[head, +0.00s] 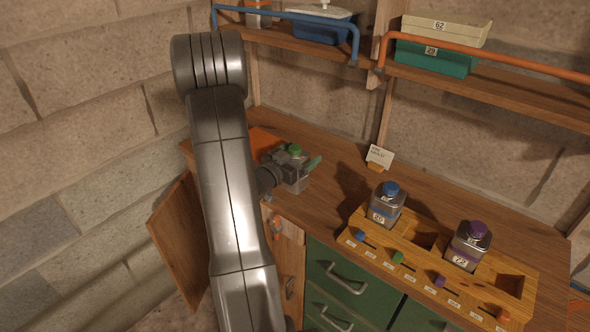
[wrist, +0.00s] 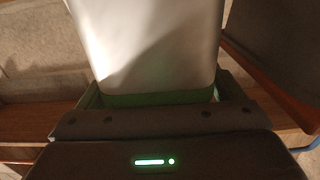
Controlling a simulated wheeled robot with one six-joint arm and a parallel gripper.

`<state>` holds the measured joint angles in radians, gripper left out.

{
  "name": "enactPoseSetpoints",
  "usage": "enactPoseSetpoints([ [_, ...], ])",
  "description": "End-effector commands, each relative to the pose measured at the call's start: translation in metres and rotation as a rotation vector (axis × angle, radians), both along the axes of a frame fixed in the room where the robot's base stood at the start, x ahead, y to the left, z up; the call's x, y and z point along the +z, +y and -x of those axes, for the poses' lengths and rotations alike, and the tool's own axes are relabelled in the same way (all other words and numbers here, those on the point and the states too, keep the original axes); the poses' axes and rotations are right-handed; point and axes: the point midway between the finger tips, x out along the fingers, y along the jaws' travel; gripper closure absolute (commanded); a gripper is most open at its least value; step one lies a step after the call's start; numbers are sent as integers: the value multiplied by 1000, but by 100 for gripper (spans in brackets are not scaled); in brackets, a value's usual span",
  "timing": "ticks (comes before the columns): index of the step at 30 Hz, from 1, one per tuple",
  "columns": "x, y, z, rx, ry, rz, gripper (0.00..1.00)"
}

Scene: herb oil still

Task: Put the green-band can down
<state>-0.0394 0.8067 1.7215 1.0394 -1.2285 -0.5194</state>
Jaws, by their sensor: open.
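The green-band can is a silvery metal can with a green cap (head: 294,150), at the left part of the wooden bench (head: 335,190). It looks upright and on the bench top, though my gripper hides part of its body. My gripper (head: 297,166) is open, with its fingers around the can. In the wrist view the can's pale metal wall (wrist: 150,45) fills the space ahead of the gripper, with a green band (wrist: 155,99) along its lower visible edge. Contact between the fingers and the can cannot be made out.
A wooden rack (head: 385,262) at the right holds a blue-capped can (head: 387,204) and a purple-capped can (head: 468,244), with empty slots between and beside them. A small card (head: 380,156) stands behind. An orange panel (head: 262,142) lies left of the can. Shelves with bins (head: 437,56) hang above.

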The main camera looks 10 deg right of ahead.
Motion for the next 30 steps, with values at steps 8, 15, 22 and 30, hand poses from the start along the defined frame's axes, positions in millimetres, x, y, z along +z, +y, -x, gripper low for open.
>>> enactPoseSetpoints([
  [8, 0, 0, 0, 0, 0, 0, 40],
  [15, 1, 0, 0, 0, -2, 1, 84],
  [22, 3, 0, 0, 0, -3, 0, 84],
  [30, 34, 0, 0, -1, -9, 0, 84],
])
